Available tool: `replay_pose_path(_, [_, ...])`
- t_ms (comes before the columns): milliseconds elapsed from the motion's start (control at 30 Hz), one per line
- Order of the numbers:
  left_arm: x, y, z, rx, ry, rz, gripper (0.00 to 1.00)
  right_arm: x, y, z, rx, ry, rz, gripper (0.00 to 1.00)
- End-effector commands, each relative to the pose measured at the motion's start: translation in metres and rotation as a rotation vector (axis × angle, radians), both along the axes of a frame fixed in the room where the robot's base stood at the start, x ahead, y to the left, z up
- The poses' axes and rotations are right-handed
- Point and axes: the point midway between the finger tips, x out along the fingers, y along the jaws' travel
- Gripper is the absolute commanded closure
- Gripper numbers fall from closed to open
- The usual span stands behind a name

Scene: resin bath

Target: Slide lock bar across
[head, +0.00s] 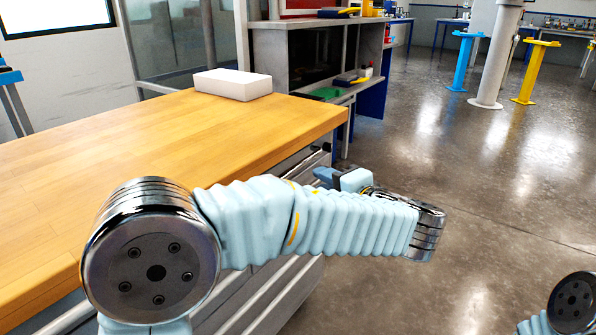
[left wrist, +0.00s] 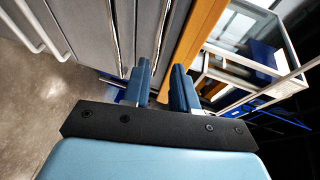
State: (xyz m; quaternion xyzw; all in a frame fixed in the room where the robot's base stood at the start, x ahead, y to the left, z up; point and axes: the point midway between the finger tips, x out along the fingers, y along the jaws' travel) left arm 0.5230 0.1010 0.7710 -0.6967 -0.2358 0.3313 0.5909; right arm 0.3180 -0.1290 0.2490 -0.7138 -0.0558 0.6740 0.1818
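My left gripper (head: 326,174) is beside the drawer front under the wooden workbench in the head view, partly hidden by my own arm. In the left wrist view its two blue fingers (left wrist: 161,73) stand apart with a gap between them, and I see nothing held there. They point along the grey drawer fronts (left wrist: 85,35), close to the bench's wooden edge. A lock bar cannot be made out for certain. A small pale metal piece (left wrist: 111,82) shows just left of the fingers, too small to identify. My right gripper is out of view; only part of that arm shows.
The wooden workbench (head: 130,130) fills the left, with a white block (head: 233,84) at its far end. A shelf unit (head: 300,60) stands behind it. Open grey floor (head: 480,170) lies to the right, with blue (head: 464,62) and yellow (head: 533,72) stands farther back.

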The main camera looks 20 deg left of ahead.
Motion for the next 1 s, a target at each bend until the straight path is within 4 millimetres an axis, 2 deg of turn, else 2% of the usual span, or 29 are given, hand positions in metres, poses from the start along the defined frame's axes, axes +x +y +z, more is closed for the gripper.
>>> replay_pose_path(33, [0.008,0.010,-0.002,0.000,0.003,0.006,0.73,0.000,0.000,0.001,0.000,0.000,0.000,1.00])
replay_pose_path(200, [0.034,0.038,-0.010,0.000,0.004,0.003,0.73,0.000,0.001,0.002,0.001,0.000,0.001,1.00])
replay_pose_path(400, [0.055,0.060,-0.016,0.000,0.004,0.000,0.73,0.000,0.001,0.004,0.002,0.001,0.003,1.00])
replay_pose_path(567, [0.062,0.068,-0.018,0.001,0.003,-0.001,0.73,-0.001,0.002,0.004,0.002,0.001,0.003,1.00])
replay_pose_path(833, [0.063,0.068,-0.019,0.001,0.003,-0.001,0.73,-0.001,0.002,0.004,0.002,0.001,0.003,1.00])
replay_pose_path(1000, [0.063,0.068,-0.019,0.001,0.003,-0.001,0.99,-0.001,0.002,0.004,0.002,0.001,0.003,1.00])
